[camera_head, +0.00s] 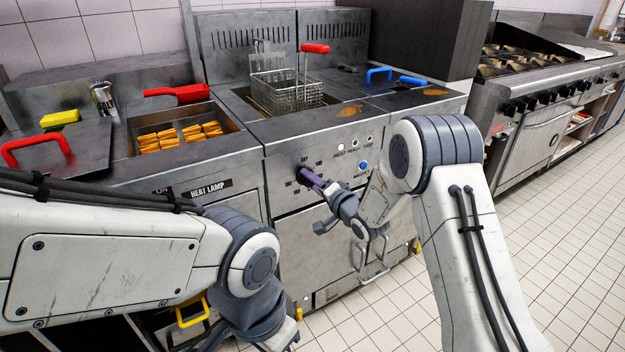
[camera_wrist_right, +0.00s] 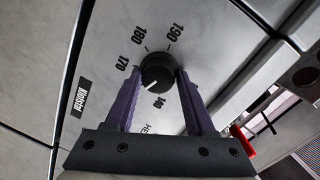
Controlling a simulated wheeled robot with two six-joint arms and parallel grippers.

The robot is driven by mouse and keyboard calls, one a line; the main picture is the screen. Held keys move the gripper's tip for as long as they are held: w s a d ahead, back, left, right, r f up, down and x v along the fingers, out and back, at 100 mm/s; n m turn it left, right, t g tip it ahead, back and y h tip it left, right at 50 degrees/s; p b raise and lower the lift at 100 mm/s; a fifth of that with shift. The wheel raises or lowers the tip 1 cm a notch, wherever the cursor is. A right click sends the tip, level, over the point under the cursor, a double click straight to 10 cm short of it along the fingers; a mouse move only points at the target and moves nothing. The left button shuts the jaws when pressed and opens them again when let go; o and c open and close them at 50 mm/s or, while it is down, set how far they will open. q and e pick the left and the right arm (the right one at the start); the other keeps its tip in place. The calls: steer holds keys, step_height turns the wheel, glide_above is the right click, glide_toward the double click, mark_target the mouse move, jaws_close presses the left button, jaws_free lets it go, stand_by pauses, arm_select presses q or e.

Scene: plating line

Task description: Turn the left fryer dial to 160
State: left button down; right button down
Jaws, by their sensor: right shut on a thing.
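The left fryer dial is a round black knob with a white pointer line. It shows in the right wrist view (camera_wrist_right: 157,70), and in the head view it is largely covered by my gripper. Numbers 140, 170, 180 and 190 are readable around it; 160 is not readable and may be behind a finger. The white line points down and left, between 170 and 140. My right gripper (camera_head: 306,175) is shut on the dial, with one purple finger on each side. My left arm is at the lower left; its fingers do not show.
The dial sits on the steel fryer front, right of the heat lamp station (camera_head: 211,188). A wire basket (camera_head: 285,92) with a red handle stands in the fryer. A blue button (camera_head: 363,166) and small lights are right of the dial. A door handle (camera_head: 372,272) juts out below.

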steer(key=shift+w+d, duration=0.15)
steer(key=shift+d, duration=0.05)
steer(key=shift+c, duration=1.5)
jaws_free()
steer(key=shift+a, duration=0.1)
steer(key=v, duration=1)
steer(key=shift+s+p, duration=0.25)
steer(key=shift+p, duration=0.2)
